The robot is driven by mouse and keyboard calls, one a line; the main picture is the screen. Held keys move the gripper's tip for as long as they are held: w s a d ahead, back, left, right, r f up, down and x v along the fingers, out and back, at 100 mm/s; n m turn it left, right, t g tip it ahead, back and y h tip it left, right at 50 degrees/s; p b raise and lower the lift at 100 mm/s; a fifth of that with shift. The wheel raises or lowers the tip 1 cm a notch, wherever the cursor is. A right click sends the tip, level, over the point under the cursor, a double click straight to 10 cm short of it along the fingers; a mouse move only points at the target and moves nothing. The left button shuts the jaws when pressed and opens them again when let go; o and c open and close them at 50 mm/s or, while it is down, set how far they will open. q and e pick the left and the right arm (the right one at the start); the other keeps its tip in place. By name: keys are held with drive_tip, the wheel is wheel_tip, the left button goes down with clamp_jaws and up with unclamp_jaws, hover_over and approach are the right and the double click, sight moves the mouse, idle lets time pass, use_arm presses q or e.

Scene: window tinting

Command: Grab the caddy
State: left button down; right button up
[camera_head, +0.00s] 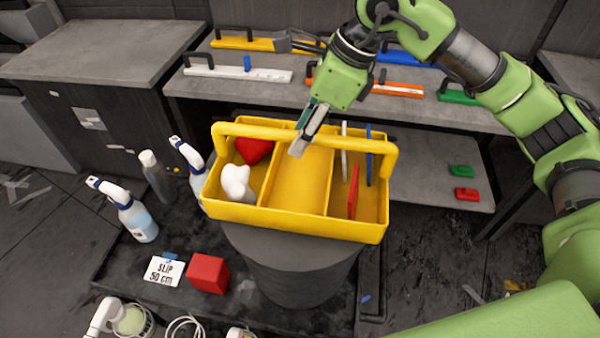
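The yellow caddy (300,222) stands upright on a dark round drum, its long handle (350,143) running across the top. A red item (254,149) and a white bottle-like item (237,183) sit in its left compartment. The middle compartment looks empty. Thin red, blue and white flat pieces stand in the right one. My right gripper (301,138) comes down from above at the middle of the handle, with a fingertip overlapping it. Whether the fingers are closed around the handle is unclear. My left gripper is not seen.
The drum (295,265) supports the caddy. Spray bottles (137,215) stand to the left, with a red cube (208,273) and a white sign (164,271) in front. A grey shelf (290,88) with several handled tools is behind.

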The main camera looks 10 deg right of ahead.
clamp_jaws()
drive_tip(key=shift+r, duration=0.1)
idle(0.4)
